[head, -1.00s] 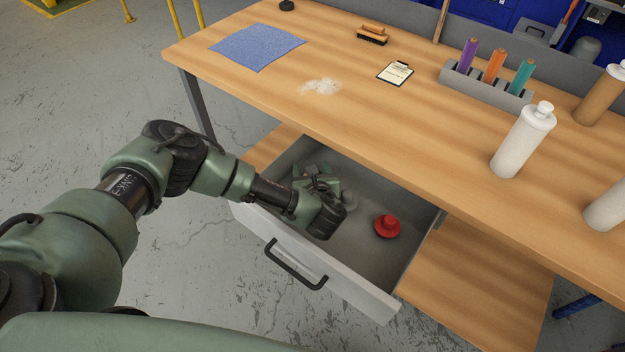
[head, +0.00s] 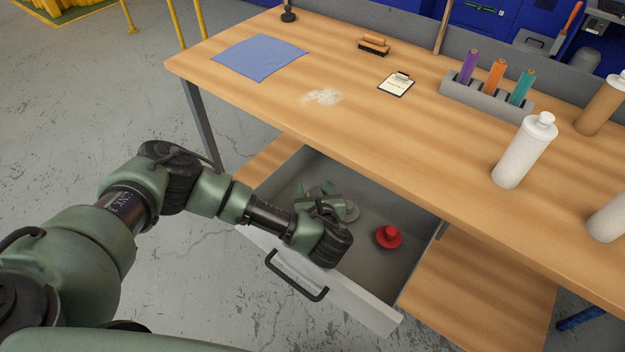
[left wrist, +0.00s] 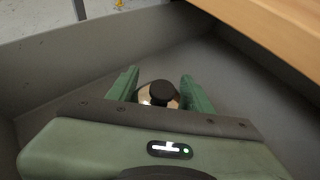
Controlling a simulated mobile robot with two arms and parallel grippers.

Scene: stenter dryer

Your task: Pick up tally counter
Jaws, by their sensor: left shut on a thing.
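The tally counter (left wrist: 146,97), a small round pale metal body with a black knob on top, sits between the green fingers in the left wrist view. My left gripper (left wrist: 160,92) is shut on it, low inside the open grey drawer (head: 375,290). In the head view the left gripper (head: 318,190) is at the drawer's left part, and its own body and wrist hide most of the counter. A pale grey round shape (head: 349,212) shows beside the gripper; I cannot tell whether it is part of the counter. My right gripper is not in view.
A red knob-like thing (head: 389,237) lies in the drawer to the right of the gripper. The wooden table top (head: 400,140) overhangs the drawer's back.

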